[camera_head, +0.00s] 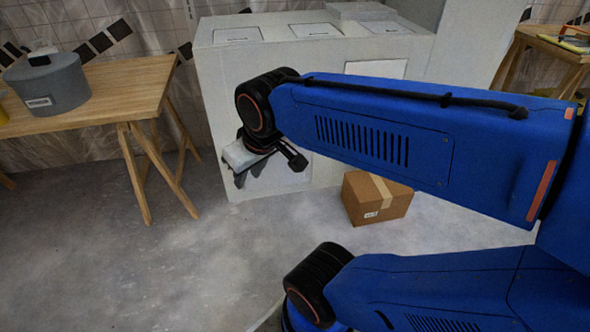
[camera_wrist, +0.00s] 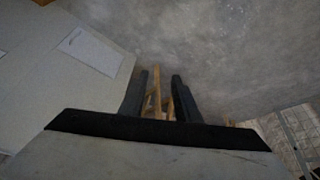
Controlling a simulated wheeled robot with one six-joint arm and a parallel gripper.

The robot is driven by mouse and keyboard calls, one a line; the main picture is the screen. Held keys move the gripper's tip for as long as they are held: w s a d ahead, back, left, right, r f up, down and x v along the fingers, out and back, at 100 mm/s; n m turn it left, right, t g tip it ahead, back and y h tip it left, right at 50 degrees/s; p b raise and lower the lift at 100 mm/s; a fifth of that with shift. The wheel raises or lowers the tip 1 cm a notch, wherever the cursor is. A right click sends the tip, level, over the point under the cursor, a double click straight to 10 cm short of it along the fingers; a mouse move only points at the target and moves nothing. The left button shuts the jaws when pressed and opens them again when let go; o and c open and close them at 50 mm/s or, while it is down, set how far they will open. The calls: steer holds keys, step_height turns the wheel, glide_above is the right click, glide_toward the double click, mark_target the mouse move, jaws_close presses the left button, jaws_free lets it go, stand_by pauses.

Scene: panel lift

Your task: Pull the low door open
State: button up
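The low door (camera_head: 290,181) looks like a pale flat panel low on the front of the white cabinet (camera_head: 217,93). My arm and gripper cover much of it, and I see no clear gap at its edges. Its handle cannot be made out. My gripper (camera_head: 248,177) is beside the door's left part, pointing down. In the wrist view my gripper (camera_wrist: 160,88) has its two dark fingers apart, with nothing held between them. A pale panel (camera_wrist: 90,51) shows on the cabinet at the left there; I cannot tell if it is the low door.
A cardboard box (camera_head: 377,199) stands on the floor close to the cabinet's front, right of my gripper. A wooden trestle table (camera_head: 117,83) with a grey pot (camera_head: 48,84) is at the left. Another table (camera_head: 553,45) is at the far right. The floor at front left is clear.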

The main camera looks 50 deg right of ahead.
steer(key=w+d+f+t+h, duration=0.1)
steer(key=w+d+f, duration=0.3)
steer(key=w+d, duration=0.5)
steer(key=w+d+f+t+h, duration=0.1)
steer(key=w+d+f, duration=0.3)
steer(key=w+d, duration=0.45)
steer(key=w+d+f+t+h, duration=0.1)
steer(key=w+d+f, duration=0.3)
steer(key=w+d, duration=0.5)
steer(key=w+d+f+t, duration=0.2)
steer(key=w+d+f, duration=0.1)
steer(key=d+f, duration=0.45)
steer(key=w+d+f+t, duration=0.1)
steer(key=w+d+f, duration=0.2)
steer(key=d+f, duration=0.4)
steer(key=s+d+f+t, duration=0.1)
steer(key=s+d+f, duration=0.1)
steer(key=f, duration=0.4)
steer(key=s+d+f+t, duration=0.1)
steer(key=d+f, duration=0.1)
steer(key=f, duration=0.3)
steer(key=s+d+f+m+t+h, duration=0.3)
steer(key=s+f+m+t+h, duration=0.1)
steer(key=s+f, duration=1.15)
glide_above(306, 176)
steer(key=shift+w+d+f, duration=0.1)
steer(key=shift+w+d, duration=0.1)
steer(key=shift+w, duration=0.1)
